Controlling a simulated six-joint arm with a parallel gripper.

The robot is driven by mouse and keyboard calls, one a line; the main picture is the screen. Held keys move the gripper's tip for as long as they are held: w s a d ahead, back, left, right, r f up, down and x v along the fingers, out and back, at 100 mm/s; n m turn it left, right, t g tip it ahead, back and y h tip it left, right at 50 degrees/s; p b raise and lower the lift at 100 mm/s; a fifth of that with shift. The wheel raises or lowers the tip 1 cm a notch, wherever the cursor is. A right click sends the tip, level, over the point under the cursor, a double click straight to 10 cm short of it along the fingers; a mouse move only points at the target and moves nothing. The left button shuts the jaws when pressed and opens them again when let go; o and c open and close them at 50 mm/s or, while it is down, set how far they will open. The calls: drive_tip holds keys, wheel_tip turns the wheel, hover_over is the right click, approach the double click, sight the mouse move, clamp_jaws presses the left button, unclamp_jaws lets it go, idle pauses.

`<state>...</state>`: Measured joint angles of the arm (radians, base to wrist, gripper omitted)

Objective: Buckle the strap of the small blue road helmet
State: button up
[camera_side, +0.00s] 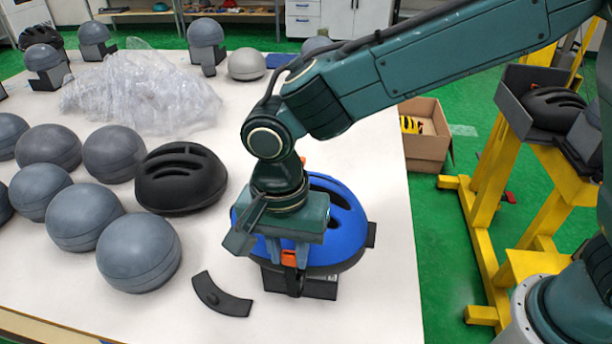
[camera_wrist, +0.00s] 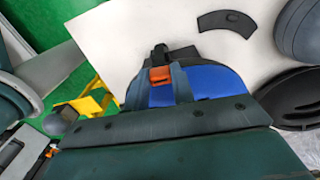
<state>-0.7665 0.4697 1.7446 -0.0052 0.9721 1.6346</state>
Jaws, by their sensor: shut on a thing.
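The blue helmet (camera_side: 342,222) sits on a dark stand (camera_side: 318,287) near the front right of the white table. My gripper (camera_side: 288,262) is in front of the helmet's near side, pointing down. Its fingers are shut on an orange buckle piece (camera_side: 289,258) on the black strap (camera_side: 294,283). In the wrist view the orange buckle piece (camera_wrist: 160,76) lies between the fingertips, with the blue shell (camera_wrist: 208,79) behind. My gripper body hides part of the helmet. I cannot tell whether the buckle halves are joined.
A curved black pad (camera_side: 222,296) lies left of the stand. A black helmet (camera_side: 181,178) and several grey headforms (camera_side: 139,252) fill the table's left. Clear plastic wrap (camera_side: 145,92) lies behind. A yellow stand (camera_side: 490,200) is off the table's right edge.

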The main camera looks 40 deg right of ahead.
drive_tip(key=shift+f, duration=0.7)
drive_tip(key=shift+f, duration=0.35)
drive_tip(key=shift+f, duration=0.55)
idle(0.8)
drive_tip(key=o, duration=0.8)
drive_tip(key=shift+o, duration=0.2)
wheel_tip(320, 180, up, 14)
drive_tip(key=shift+w+a, duration=0.15)
drive_tip(key=shift+w, duration=0.05)
drive_tip(key=shift+f, duration=0.1)
